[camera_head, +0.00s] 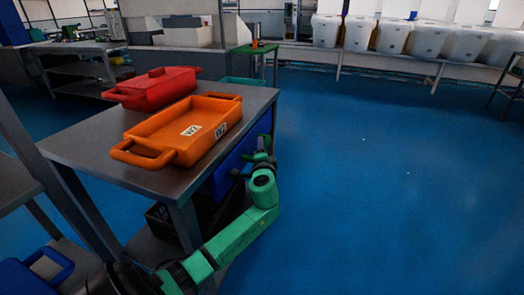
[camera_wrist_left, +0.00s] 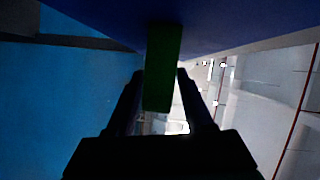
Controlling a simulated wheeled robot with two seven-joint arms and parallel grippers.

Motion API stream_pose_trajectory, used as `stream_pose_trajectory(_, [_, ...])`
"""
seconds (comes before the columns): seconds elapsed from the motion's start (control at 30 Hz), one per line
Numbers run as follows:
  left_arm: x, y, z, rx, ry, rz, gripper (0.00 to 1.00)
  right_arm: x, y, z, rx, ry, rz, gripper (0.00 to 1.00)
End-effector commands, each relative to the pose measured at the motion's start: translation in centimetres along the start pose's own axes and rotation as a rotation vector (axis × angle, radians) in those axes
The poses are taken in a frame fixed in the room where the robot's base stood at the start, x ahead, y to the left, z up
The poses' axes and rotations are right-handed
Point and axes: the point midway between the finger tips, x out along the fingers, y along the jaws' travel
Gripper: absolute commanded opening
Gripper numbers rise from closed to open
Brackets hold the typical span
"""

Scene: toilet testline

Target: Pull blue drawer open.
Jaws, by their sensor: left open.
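The blue drawer (camera_head: 228,172) sits under the top of a grey table, on its right side in the head view. Its blue face (camera_wrist_left: 235,22) fills the top of the left wrist view. A green bar, which looks like the drawer's handle (camera_wrist_left: 162,85), stands out from that face. My left gripper (camera_head: 261,148) is at the drawer's face, at the end of my green arm. In the wrist view its two dark fingers (camera_wrist_left: 160,72) are apart, one on each side of the green bar. I cannot tell whether they touch it. My right gripper is out of view.
An orange tray (camera_head: 185,130) and a red lidded container (camera_head: 155,88) stand on the grey table (camera_head: 95,140). A dark crate (camera_head: 160,222) is on its lower shelf. Open blue floor (camera_head: 390,190) lies to the right. White bins (camera_head: 390,38) line the back.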

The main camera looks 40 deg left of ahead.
Motion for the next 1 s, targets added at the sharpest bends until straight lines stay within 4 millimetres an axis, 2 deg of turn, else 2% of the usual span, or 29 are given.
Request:
stream_pose_trajectory(0.2, [0.05, 0.0, -0.03, 0.0, 0.001, 0.0, 0.52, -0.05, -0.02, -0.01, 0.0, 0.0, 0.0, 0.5])
stream_pose_trajectory(0.33, [0.03, 0.01, -0.04, 0.0, 0.001, 0.001, 0.02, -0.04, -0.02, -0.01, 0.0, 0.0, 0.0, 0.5])
stream_pose_trajectory(0.37, [0.03, 0.02, -0.04, 0.0, 0.001, 0.001, 0.0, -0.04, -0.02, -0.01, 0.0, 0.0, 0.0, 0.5])
stream_pose_trajectory(1.0, [-0.01, 0.13, -0.05, 0.001, 0.001, 0.002, 0.0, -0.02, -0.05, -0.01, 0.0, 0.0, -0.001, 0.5])
